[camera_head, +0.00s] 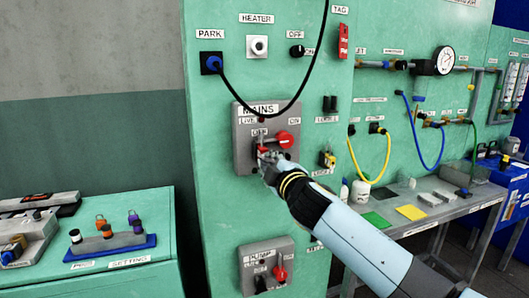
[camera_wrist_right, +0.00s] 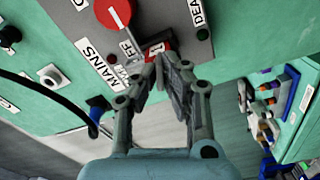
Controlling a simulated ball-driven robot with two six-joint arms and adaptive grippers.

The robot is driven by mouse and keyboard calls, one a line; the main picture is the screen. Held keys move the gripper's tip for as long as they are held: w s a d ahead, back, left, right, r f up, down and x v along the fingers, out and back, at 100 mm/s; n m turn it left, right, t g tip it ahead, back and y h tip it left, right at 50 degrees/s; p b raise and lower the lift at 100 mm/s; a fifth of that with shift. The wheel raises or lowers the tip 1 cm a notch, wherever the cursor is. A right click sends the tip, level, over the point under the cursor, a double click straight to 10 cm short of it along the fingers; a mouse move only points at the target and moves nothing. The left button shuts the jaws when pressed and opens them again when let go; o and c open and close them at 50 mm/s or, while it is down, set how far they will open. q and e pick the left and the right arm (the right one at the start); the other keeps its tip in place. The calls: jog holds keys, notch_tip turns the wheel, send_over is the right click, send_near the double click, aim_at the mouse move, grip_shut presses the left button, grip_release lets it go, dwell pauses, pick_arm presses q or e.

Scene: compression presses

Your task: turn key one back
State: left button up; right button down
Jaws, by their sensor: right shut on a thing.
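The red head of key one (camera_wrist_right: 157,47), with a white mark on it, sits at the lock of the grey MAINS panel (camera_head: 242,160). My right gripper (camera_head: 266,158) is shut on key one at the panel's lower part. In the wrist view the fingertips (camera_wrist_right: 164,66) close over the key's head and hide part of it and the lock. How far the key is turned cannot be told. A round red knob (camera_head: 284,139) is just above and right of the gripper; it also shows in the wrist view (camera_wrist_right: 116,12). My left gripper is not in view.
A black cable (camera_head: 228,93) hangs from the blue PARK plug (camera_head: 211,63) across the MAINS panel's top. A grey PUMP panel (camera_head: 246,250) is below. A bench (camera_head: 130,275) with a blue key rack (camera_head: 77,256) is at left, a cluttered table (camera_head: 430,215) at right.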

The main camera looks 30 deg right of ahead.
jog(key=n+p, duration=0.1)
jog(key=n, duration=0.3)
dwell(0.3)
jog(key=shift+r, duration=0.1)
dwell(0.4)
jog(key=c, duration=1.4)
grip_release()
jog(key=shift+w, duration=0.15)
jog(key=shift+c, duration=0.2)
jog(key=o, duration=0.6)
jog(key=shift+c, duration=0.2)
